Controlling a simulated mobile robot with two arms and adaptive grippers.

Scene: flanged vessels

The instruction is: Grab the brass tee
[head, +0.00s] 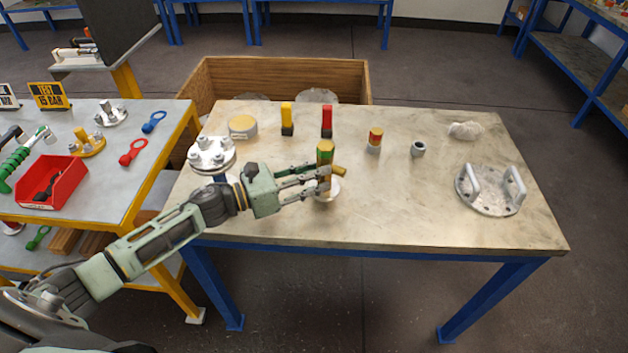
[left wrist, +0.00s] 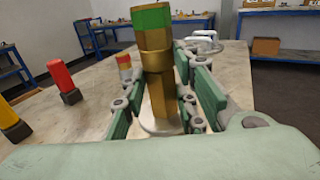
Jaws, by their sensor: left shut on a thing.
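The brass tee (head: 325,154) stands upright near the middle of the table, with a green band at its top and a side branch pointing right. Its foot is at a pale round base (head: 327,190). My left gripper (head: 322,178) reaches it from the left and is shut on it. In the left wrist view the brass tee (left wrist: 157,70) stands between the fingers (left wrist: 170,105), its green top above them. Whether it touches the base is hard to tell. My right gripper is not in view.
Near the tee are a white flanged vessel (head: 212,154), yellow (head: 287,119) and red (head: 327,121) black-footed pieces, a red-yellow fitting (head: 375,140), a grey ring (head: 418,149) and a flange with two handles (head: 490,190). The table's front right is clear.

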